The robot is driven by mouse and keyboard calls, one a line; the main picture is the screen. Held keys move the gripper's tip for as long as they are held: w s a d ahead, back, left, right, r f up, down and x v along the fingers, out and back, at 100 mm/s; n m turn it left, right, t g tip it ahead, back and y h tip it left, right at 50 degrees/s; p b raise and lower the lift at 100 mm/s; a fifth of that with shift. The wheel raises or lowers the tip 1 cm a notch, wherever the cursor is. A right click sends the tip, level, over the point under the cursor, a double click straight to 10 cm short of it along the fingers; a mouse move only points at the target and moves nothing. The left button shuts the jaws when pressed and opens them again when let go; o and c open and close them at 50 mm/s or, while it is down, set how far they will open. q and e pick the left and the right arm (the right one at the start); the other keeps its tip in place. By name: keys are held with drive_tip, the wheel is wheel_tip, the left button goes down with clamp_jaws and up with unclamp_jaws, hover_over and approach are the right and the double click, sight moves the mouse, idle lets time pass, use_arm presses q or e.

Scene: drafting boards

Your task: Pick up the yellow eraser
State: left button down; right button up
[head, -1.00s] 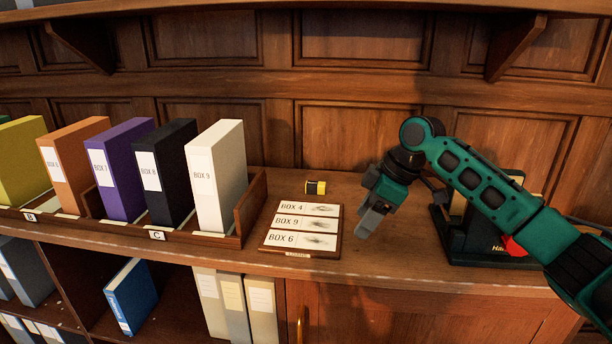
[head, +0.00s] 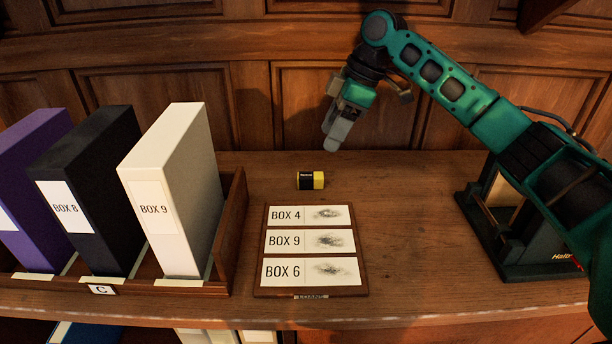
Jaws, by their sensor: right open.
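The yellow eraser (head: 319,180) is a small yellow block with a black band. It lies on the wooden shelf top, just behind the card board. My right gripper (head: 334,143) hangs above and slightly right of the eraser, with its fingers pointing down. It is open, holds nothing, and appears apart from the eraser. My left gripper is not in view.
A wooden board with three cards (head: 311,293) lies in front of the eraser. A rack (head: 236,222) with box files, including the white BOX 9 (head: 180,180), stands at left. A dark green device (head: 500,240) stands at right. The shelf between is clear.

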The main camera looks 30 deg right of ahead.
sight(311, 175)
drive_tip(key=b+x, duration=0.1)
drive_tip(key=x, duration=1)
drive_tip(key=shift+s, duration=0.1)
drive_tip(key=shift+d+r, duration=0.1)
clamp_jaws()
